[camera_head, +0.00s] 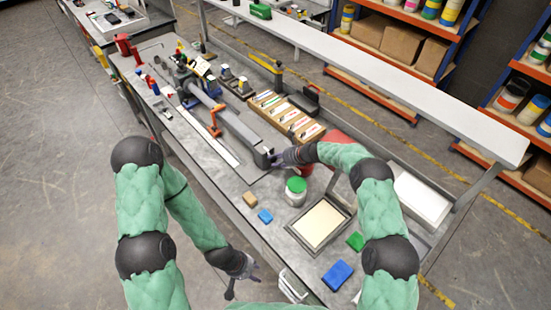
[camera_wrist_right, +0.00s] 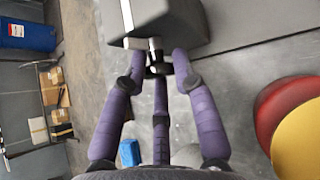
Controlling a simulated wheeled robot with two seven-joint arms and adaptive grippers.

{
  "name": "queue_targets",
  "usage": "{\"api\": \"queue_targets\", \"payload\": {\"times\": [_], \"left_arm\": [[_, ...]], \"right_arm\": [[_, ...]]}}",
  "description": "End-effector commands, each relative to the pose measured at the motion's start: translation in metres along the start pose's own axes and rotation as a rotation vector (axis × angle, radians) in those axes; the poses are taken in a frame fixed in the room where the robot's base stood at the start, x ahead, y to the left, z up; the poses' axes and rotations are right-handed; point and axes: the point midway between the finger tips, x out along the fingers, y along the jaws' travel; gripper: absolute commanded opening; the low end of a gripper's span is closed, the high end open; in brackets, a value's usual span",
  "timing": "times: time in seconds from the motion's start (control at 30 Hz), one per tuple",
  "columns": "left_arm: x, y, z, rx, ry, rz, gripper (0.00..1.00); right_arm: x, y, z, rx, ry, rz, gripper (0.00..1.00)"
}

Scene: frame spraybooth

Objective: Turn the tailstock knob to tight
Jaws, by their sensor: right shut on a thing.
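A long grey machine bed (camera_head: 243,131) runs along the workbench. At its near end is a grey end block, and this block (camera_wrist_right: 185,22) fills the top of the right wrist view. A small dark knob with a pale metal bar (camera_wrist_right: 153,48) sticks out of the block. My right gripper (camera_head: 277,159) is at that end, and its purple fingers (camera_wrist_right: 160,76) are shut around the knob, which they partly hide. Any tight or loose marking cannot be made out. My left gripper (camera_head: 243,275) hangs low beside the bench's front edge, away from the machine; its finger opening is unclear.
A white jar with a green lid (camera_head: 296,191) stands near my right gripper. An orange lever (camera_head: 214,121) rises from the bed. A long shelf (camera_head: 400,85) overhangs the back.

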Motion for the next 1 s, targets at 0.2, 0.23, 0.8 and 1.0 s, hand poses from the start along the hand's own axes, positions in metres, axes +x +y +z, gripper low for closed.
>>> {"api": "queue_targets", "payload": {"times": [0.2,0.23,0.8,1.0], "left_arm": [[0.025,-0.009,-0.001,0.0,-0.001,0.0,0.4],[0.028,-0.01,-0.001,0.0,-0.001,0.0,0.4],[0.046,-0.016,-0.002,0.0,0.0,0.0,0.4],[0.046,-0.016,-0.002,0.0,0.0,0.0,0.4]], "right_arm": [[0.008,0.0,-0.016,0.116,-0.02,0.11,0.0],[0.008,0.0,-0.016,0.128,-0.024,0.121,0.0],[0.007,0.003,-0.015,0.227,-0.048,0.215,0.0],[0.007,0.003,-0.014,0.226,-0.049,0.215,0.0]]}}
